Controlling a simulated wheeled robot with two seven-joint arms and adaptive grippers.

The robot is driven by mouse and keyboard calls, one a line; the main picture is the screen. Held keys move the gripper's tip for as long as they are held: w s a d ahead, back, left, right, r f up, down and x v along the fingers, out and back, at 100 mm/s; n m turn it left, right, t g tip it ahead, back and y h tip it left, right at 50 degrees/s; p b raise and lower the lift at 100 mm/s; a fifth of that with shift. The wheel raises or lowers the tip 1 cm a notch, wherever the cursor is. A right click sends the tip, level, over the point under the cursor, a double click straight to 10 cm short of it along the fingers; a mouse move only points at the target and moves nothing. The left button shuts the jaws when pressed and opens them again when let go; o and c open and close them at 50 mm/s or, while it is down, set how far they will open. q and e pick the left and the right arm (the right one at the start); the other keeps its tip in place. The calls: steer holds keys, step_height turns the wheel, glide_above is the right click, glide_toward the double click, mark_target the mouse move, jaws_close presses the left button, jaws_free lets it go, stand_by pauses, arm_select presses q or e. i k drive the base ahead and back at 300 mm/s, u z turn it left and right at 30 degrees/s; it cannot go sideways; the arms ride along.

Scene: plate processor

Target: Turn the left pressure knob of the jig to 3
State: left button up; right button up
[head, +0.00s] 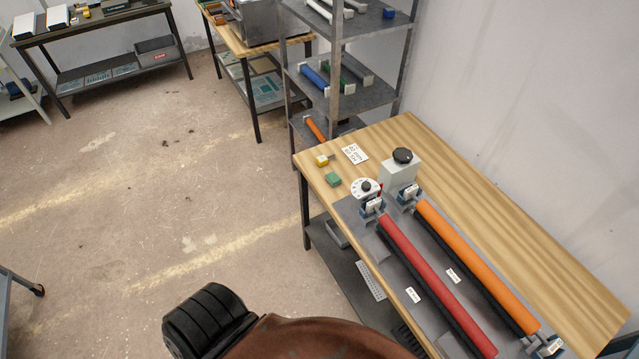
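The jig (375,246) is a grey plate on the wooden table at the right, carrying a red roller (425,275) and an orange roller (470,258). At its far end is a white round dial with a small black knob (366,186). To its right, a pale grey box (399,174) has a larger black knob (402,155) on top. The dial's markings are too small to read, so I cannot tell its setting. Neither of my grippers is in view.
A metal shelf (343,52) stands behind. The floor (150,190) left of the table is mostly clear.

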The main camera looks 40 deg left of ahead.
mark_target(361, 189)
steer(key=u, duration=0.2)
steer(key=k, duration=0.75)
steer(key=u, duration=0.9)
